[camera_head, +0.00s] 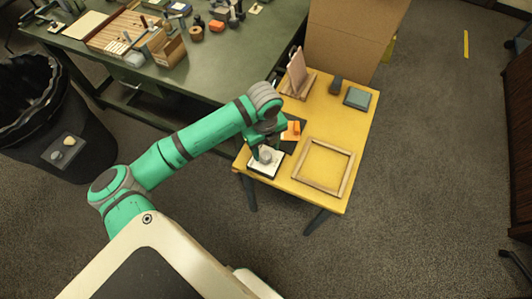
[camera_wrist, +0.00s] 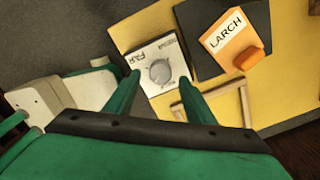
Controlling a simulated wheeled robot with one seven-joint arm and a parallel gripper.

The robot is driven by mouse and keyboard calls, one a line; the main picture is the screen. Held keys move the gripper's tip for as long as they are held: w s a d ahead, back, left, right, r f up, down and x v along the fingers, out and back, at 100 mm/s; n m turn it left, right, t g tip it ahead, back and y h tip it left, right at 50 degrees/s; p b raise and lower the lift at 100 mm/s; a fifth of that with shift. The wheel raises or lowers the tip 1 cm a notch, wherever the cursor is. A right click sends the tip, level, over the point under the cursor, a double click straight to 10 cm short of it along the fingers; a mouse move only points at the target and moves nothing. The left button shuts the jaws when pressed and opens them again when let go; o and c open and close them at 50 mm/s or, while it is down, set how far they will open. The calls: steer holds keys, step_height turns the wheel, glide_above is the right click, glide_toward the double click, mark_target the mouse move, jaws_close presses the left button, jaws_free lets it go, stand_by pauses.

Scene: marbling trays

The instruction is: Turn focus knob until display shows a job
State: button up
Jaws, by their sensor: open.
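A white box (camera_wrist: 143,87) with a round grey knob (camera_wrist: 159,72) on its top lies at the near left corner of the yellow table. The box also shows in the head view (camera_head: 258,171), with the knob partly behind my gripper (camera_head: 264,152). In the wrist view my gripper (camera_wrist: 160,84) is open, with one green finger on each side of the knob. I cannot tell whether the fingers touch the knob. An orange block (camera_wrist: 233,42) has a white label reading "LARCH".
The orange block stands on a dark mat (camera_wrist: 205,65) beside the box. A wooden frame (camera_head: 323,167), a teal block (camera_head: 357,97) and a wooden stand (camera_head: 297,72) are on the yellow table (camera_head: 325,118). A green bench (camera_head: 236,66) with tools stands behind.

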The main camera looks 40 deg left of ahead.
mark_target(266, 155)
steer(key=shift+f, duration=1.8)
steer(key=c, duration=1.1)
steer(key=shift+o, duration=0.2)
steer(key=shift+n, duration=0.3)
steer(key=n, duration=1.1)
steer(key=shift+n, duration=0.3)
steer(key=shift+r, duration=0.1)
